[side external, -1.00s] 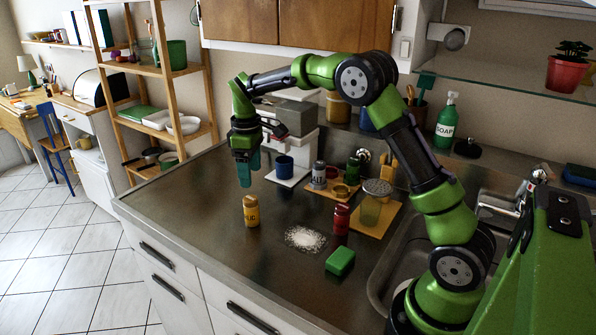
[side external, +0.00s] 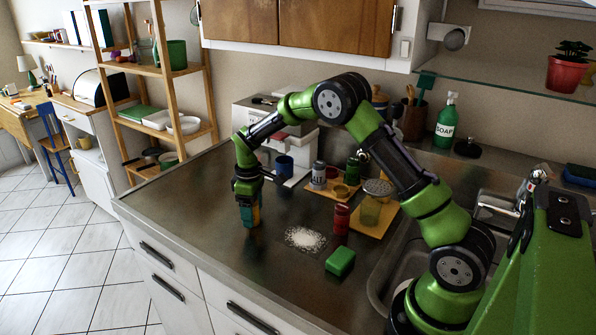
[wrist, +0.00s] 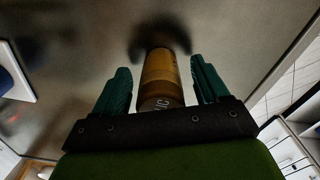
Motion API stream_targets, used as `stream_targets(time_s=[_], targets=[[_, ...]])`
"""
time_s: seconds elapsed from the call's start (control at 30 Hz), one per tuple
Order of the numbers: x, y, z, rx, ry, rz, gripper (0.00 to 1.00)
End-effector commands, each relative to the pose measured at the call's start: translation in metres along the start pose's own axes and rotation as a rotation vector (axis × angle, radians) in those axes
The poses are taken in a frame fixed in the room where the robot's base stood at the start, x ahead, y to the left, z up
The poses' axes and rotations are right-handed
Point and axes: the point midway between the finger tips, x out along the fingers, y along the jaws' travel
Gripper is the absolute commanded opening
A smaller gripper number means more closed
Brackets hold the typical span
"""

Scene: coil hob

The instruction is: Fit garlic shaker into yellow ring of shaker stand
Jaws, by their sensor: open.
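A red shaker (side external: 341,219), spilled white powder (side external: 304,239) and a green sponge (side external: 340,261) lie right of my gripper. A blue mug (side external: 284,166) is behind. The left counter is clear.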

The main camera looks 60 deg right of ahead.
Motion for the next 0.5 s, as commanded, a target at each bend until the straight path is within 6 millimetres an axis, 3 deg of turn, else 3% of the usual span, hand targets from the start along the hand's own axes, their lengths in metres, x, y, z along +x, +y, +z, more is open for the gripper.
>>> stream_targets(time_s=[0.17,0.5], targets=[[-0.0001,-0.0001,0.0001,0.000,0.000,0.000,0.72],[-0.0004,-0.0001,0.0000,0.000,0.000,0.000,0.20]])
